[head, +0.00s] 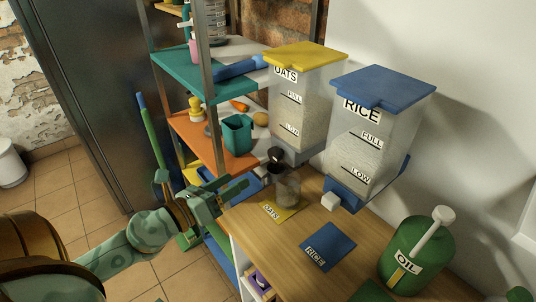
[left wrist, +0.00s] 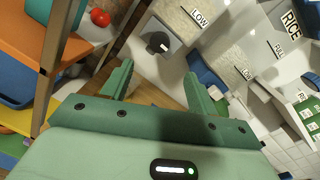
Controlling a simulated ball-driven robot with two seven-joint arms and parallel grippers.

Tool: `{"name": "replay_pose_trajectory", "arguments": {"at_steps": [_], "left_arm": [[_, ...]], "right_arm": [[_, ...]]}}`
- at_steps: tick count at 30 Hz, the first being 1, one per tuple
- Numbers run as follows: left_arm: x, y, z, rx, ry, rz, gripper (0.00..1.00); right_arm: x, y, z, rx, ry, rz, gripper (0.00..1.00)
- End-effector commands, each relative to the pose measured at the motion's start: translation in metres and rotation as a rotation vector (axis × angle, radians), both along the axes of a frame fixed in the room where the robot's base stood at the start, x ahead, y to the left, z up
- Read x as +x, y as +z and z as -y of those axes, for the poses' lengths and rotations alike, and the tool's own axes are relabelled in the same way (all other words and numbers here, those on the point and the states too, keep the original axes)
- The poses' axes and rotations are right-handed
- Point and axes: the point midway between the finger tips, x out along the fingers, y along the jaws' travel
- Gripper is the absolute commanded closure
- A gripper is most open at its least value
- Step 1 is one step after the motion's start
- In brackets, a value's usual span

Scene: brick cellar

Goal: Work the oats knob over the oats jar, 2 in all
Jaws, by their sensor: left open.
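The oats dispenser (head: 303,108) has a yellow lid and pale contents between its FULL and LOW marks. Its dark oats knob (head: 275,156) is on the front of the base; in the left wrist view the knob (left wrist: 157,42) is black with a white mark, just beyond my fingers. The clear oats jar (head: 287,190) stands below it by the yellow OATS mat (head: 278,210); its contents are hard to make out. My left gripper (head: 240,190) is open and empty, left of the jar and knob; its fingers (left wrist: 155,86) are spread apart. My right gripper is not in view.
The rice dispenser (head: 377,130) with a blue lid and white knob (head: 330,201) stands to the right. A blue RICE mat (head: 327,246) and green oil can (head: 412,258) are on the wooden counter (head: 285,240). A shelf rack (head: 205,145) with a teal cup (head: 237,134) stands left.

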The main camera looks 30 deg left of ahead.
Motion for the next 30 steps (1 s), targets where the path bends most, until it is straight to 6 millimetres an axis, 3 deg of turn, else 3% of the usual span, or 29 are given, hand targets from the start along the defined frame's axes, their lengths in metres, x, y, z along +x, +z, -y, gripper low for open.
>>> {"name": "replay_pose_trajectory", "arguments": {"at_steps": [1,6,15,21,29,30], "left_arm": [[0.012,0.009,0.003,0.003,-0.002,0.005,0.41],[0.051,0.007,0.012,-0.001,0.000,0.003,0.41],[0.106,0.002,0.026,-0.002,0.001,-0.001,0.41],[0.119,-0.001,0.030,-0.002,0.000,-0.003,0.41],[0.120,-0.001,0.030,-0.002,0.000,-0.004,0.41],[0.120,-0.001,0.030,-0.002,0.000,-0.004,0.52]], "right_arm": [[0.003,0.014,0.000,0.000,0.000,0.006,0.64],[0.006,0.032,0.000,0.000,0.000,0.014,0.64],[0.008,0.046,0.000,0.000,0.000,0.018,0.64],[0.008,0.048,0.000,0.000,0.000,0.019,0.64],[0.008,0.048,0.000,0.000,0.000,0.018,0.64],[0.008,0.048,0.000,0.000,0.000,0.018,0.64]]}}
